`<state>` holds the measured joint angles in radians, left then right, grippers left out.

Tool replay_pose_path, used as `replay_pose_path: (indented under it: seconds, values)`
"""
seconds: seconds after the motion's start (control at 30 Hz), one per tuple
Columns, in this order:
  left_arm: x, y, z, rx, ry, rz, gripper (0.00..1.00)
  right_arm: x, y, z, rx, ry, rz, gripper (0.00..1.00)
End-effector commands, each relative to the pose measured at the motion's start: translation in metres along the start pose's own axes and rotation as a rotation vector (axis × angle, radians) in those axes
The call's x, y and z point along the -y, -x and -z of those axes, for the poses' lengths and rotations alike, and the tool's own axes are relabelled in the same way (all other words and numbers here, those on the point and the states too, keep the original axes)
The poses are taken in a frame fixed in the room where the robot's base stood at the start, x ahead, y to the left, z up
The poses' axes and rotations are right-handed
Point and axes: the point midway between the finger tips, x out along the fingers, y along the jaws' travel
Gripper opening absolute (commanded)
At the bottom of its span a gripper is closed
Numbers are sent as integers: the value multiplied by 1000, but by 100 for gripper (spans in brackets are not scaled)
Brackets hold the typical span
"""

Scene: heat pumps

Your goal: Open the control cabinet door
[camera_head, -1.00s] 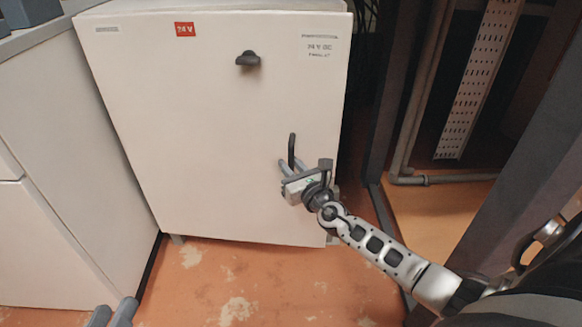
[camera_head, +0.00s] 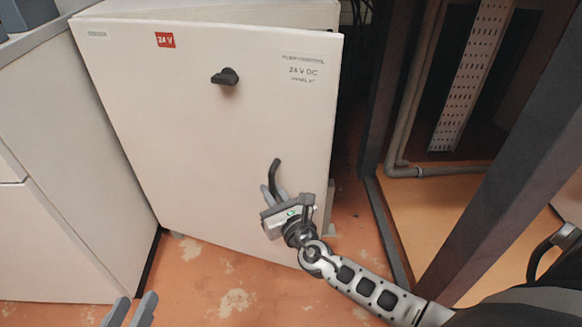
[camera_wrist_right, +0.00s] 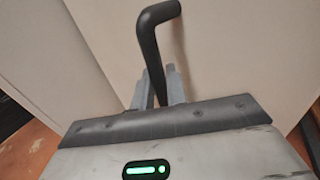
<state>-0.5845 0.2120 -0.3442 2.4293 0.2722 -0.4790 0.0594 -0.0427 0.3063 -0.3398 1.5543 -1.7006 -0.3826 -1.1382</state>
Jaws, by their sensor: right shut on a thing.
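The white control cabinet door (camera_head: 200,140) stands ajar in the head view, its right edge swung out from the cabinet body (camera_head: 240,10). It carries a red 24 V label, a dark knob (camera_head: 225,77) and a dark bar handle (camera_head: 275,175) at lower right. My right gripper (camera_head: 271,194) is shut on the handle's lower part; the right wrist view shows the handle (camera_wrist_right: 150,45) rising between the fingers (camera_wrist_right: 160,88). My left gripper (camera_head: 132,310) shows only as two finger tips at the bottom edge, apart from each other and with nothing visible between them.
A white cabinet (camera_head: 60,200) stands close on the left. A dark metal frame post (camera_head: 480,170) and grey pipes (camera_head: 415,130) stand to the right. The worn orange floor (camera_head: 235,280) in front of the door is clear.

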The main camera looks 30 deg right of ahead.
Motion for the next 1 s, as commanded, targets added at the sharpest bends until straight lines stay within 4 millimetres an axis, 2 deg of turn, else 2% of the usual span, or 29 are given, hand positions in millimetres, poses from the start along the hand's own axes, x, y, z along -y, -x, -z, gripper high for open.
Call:
replay_pose_path:
  seconds: [0.03, 0.13, 0.47, 0.5, 1.0]
  values:
    - [1, 1, -1, 10, -10, 4, 34, -10, 7, 0, -5, -3, -8, 0]
    - [2, 1, -3, 20, -28, 10, 34, -17, 13, 0, -5, -3, -6, 0]
    - [3, 1, -4, 23, -32, 10, 34, -17, 15, 0, -3, -2, -2, 0]
    - [3, 1, -4, 22, -32, 10, 34, -17, 14, 0, -3, -2, -2, 20]
    - [3, 1, -2, 17, -25, 11, 34, -20, 20, 0, -1, -2, -7, 20]
